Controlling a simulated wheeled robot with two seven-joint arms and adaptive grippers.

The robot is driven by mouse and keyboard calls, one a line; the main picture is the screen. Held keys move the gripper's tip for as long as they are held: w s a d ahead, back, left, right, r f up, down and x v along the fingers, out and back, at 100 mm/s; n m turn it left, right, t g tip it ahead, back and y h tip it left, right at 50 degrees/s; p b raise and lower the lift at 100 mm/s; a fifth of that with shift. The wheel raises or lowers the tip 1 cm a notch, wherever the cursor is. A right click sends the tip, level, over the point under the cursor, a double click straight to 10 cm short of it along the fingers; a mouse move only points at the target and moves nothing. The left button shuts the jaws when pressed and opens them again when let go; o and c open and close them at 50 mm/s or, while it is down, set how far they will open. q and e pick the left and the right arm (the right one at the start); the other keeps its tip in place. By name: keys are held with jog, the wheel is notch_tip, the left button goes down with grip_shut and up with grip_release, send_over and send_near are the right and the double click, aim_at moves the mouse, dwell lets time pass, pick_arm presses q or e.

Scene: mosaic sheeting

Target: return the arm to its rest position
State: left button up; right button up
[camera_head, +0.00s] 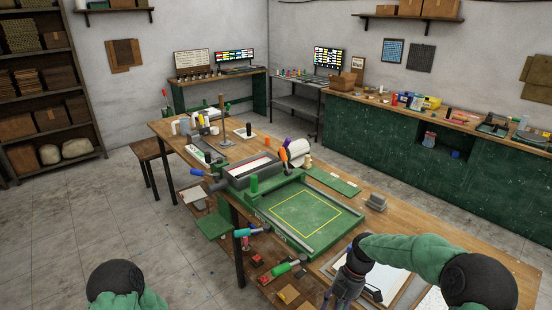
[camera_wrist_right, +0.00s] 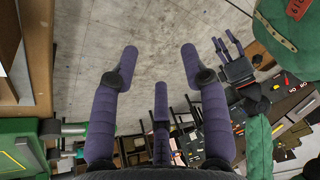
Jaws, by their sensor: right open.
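My right gripper (camera_head: 346,290) hangs at the front edge of the long workbench (camera_head: 425,237), at the bottom of the head view. In the right wrist view its purple fingers (camera_wrist_right: 158,70) are spread apart with nothing between them, over bare concrete floor. My left arm shows in the head view only as a dark joint and green link (camera_head: 115,285) at the bottom left. In the right wrist view a second, small purple-fingered gripper, my left one (camera_wrist_right: 228,48), shows at the upper right, too small to judge its opening.
A green printing bed (camera_head: 305,215) with a yellow outline sits on the bench. A white sheet on a board lies beside my right gripper. Tools lie on the shelf below. The floor (camera_head: 165,245) to the left is open. A green counter (camera_head: 400,140) runs along the back wall.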

jog(key=s+a+f+m+t+b, duration=0.1)
jog(key=s+a+f+m, duration=0.2)
jog(key=s+f+m, duration=0.55)
jog(key=s+a+f+m+t, duration=0.1)
jog(key=s+a+f+m, duration=0.4)
jog(key=f, duration=0.6)
jog(key=s+f+m, duration=0.3)
jog(key=s+m, duration=0.5)
jog(key=m, duration=0.1)
jog(key=shift+d+f+m+t+b, duration=0.15)
jog(key=shift+f+m+t+b, duration=0.15)
jog(key=shift+m+t+b, duration=0.1)
jog(key=shift+s, duration=0.1)
